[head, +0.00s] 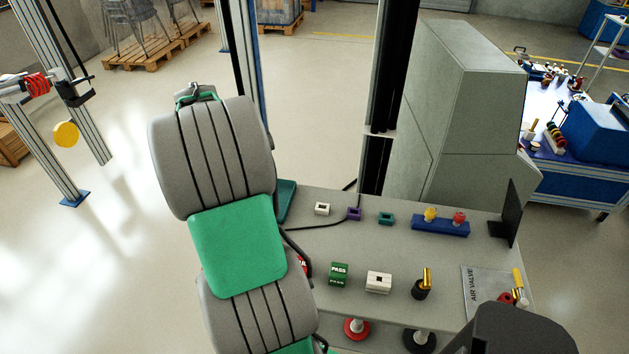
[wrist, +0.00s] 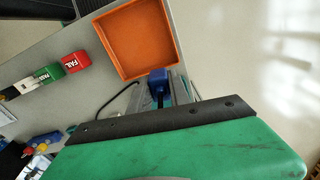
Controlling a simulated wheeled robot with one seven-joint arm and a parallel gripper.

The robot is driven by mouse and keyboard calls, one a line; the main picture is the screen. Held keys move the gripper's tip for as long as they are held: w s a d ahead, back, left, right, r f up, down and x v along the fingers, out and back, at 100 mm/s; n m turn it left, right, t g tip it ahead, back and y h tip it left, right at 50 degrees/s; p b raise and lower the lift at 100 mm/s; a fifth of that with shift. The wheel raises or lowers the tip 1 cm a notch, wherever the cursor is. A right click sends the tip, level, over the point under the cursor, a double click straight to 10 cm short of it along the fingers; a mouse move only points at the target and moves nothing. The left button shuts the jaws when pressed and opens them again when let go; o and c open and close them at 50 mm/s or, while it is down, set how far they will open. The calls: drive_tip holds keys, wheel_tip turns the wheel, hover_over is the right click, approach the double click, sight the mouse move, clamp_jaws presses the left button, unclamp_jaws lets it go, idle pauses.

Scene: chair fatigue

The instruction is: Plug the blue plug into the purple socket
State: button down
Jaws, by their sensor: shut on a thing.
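The purple socket (head: 354,214) stands upright on the grey table in the head view, between a white socket (head: 322,209) and a teal socket (head: 386,218). The blue plug (wrist: 158,77) shows in the wrist view between the grey fingers of my gripper (wrist: 160,92), which is shut on it. A black cable (wrist: 112,100) runs near the plug. In the head view my arm hides the plug and the fingers. The purple socket cannot be made out in the wrist view, and the plug is apart from the sockets.
In the wrist view an orange tray (wrist: 165,66) lies beyond the plug, beside a red FAIL block (wrist: 75,62). A green PASS block (head: 339,274), white box (head: 378,288) and black-and-yellow lever (head: 422,288) stand in front of the sockets. A blue holder (head: 428,226) is right of them.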

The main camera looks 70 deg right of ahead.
drive_tip(key=s+d+f+m, duration=0.2)
drive_tip(key=s+d+m, duration=0.6)
drive_tip(key=s+d, duration=0.3)
drive_tip(key=s+d+f+m+p, duration=0.1)
drive_tip(key=s+d+f+m, duration=0.2)
drive_tip(key=s+d+m, duration=0.5)
drive_tip(key=s+d, duration=0.3)
drive_tip(key=s, duration=0.6)
drive_tip(key=shift+s+d+f+m, duration=0.15)
drive_tip(key=shift+s+d+m, duration=0.15)
drive_tip(key=shift+m, duration=0.1)
drive_tip(key=shift+f+b, duration=1.65)
drive_tip(key=shift+f, duration=1.3)
drive_tip(key=shift+f+b, duration=0.8)
drive_tip(key=shift+f, duration=0.5)
drive_tip(key=c, duration=1.1)
unclamp_jaws()
drive_tip(key=shift+r, duration=0.1)
drive_tip(key=shift+c, duration=0.2)
